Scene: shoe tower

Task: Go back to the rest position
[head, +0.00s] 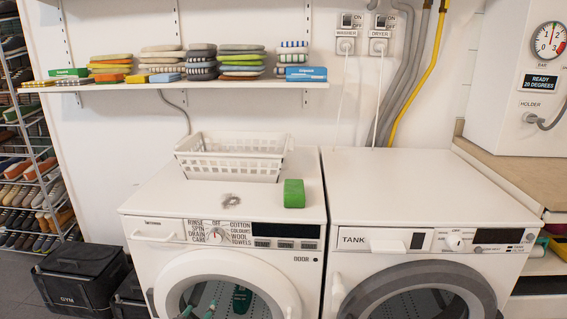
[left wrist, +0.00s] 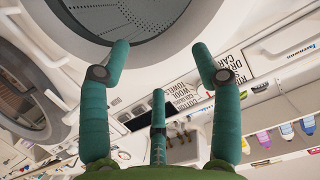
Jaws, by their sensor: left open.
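My left gripper shows at the bottom of the head view as a few teal fingers (head: 213,301) in front of the left washing machine's round door; the rest of the arm is out of view. In the left wrist view its three teal fingers (left wrist: 160,62) are spread apart with nothing between them. The steel drum (left wrist: 130,14) shows beyond the fingertips. The gripper is open and empty. My right gripper is in neither view.
The washer (head: 160,202) carries a white basket (head: 232,172), a green block (head: 294,194) and a small grey item (head: 230,201). A second machine (head: 400,180) stands on the right with a clear top. A wall shelf (head: 200,86) holds stacks. Black bins (head: 75,272) stand lower left.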

